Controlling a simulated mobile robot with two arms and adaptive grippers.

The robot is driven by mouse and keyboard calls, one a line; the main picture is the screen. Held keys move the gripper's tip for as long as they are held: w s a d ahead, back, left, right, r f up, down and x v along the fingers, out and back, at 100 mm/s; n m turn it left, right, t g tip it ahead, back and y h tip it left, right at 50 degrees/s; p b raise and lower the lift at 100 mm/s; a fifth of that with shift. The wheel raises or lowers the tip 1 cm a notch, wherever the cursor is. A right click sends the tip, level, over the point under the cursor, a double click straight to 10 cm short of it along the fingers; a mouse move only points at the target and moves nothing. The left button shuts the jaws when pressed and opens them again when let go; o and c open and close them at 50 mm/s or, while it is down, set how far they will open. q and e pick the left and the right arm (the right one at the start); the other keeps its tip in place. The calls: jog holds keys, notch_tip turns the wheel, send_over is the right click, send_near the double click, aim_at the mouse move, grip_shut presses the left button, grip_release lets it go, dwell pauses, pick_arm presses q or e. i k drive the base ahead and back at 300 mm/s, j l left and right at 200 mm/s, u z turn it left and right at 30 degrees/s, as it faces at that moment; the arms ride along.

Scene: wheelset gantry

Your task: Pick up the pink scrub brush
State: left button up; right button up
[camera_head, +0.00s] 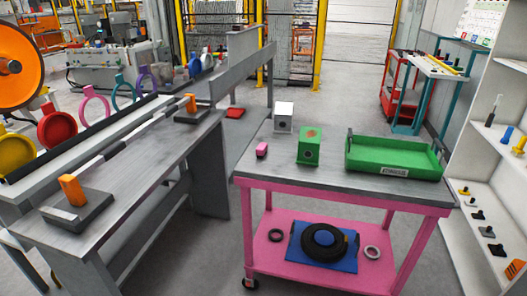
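A small pink object (262,149), which looks like the pink scrub brush, lies near the left side of the grey top of a pink cart (340,192). It has a dark patch on its near end; bristles are too small to make out. Nothing covers it. Neither of my grippers shows in the head view.
A green box (309,150), a white box (284,112) and a green tray (394,171) share the cart top. The front edge is clear. A grey workbench (150,165) stands left, shelving (480,170) right. Floor shows between bench and cart.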

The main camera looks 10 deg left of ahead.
aim_at(261, 150)
jog(key=i+l+u, duration=0.1)
jog(key=i, duration=0.3)
jog(key=i+l+u, duration=0.15)
jog(key=i, duration=0.3)
jog(key=i+l+u, duration=0.1)
jog(key=i, duration=0.3)
